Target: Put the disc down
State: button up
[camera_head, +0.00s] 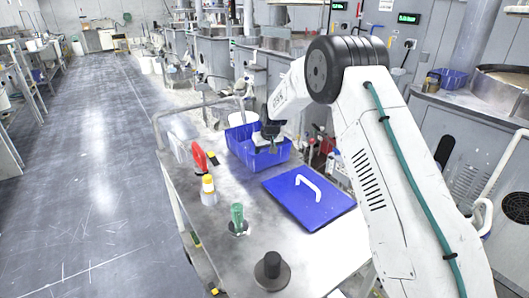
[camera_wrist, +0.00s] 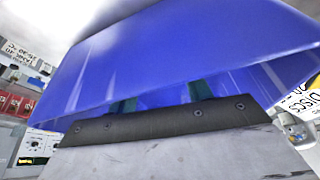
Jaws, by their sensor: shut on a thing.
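My gripper (camera_head: 264,143) reaches down into the blue bin (camera_head: 240,151) on the cart top. Its fingers are low, at or below the bin's rim. In the wrist view, two teal fingers (camera_wrist: 160,100) show partly behind a dark screwed edge, with blue bin walls (camera_wrist: 180,50) filling much of the picture. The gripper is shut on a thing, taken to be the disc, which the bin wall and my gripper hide. I cannot tell whether it touches the bin floor.
A blue lid with a white handle (camera_head: 290,204) lies in front of the bin. A green-handled tool (camera_head: 238,221), a black knobbed weight (camera_head: 271,272), a yellow-topped bottle (camera_head: 208,191) and a red object (camera_head: 199,156) stand left and in front. A metal rail (camera_head: 190,108) edges the cart (camera_head: 215,250).

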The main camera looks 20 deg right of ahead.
jog(key=o, duration=1)
jog(key=shift+f, duration=0.1)
jog(key=v, duration=1.2)
jog(key=shift+r, duration=0.25)
jog(key=s+r+g, duration=0.1)
jog(key=s+r, duration=0.6)
jog(key=s, duration=0.5)
jog(key=s+r, duration=0.8)
jog(key=s, duration=0.5)
jog(key=s+f, duration=0.1)
jog(key=s, duration=0.9)
jog(key=s+d+f+m+g, duration=0.1)
jog(key=s, duration=0.9)
jog(key=s+g, duration=0.1)
jog(key=s, duration=0.9)
jog(key=shift+s+d+f+m+h, duration=0.25)
jog(key=shift+d+f+m+h, duration=0.05)
jog(key=shift+f+m+h, duration=0.1)
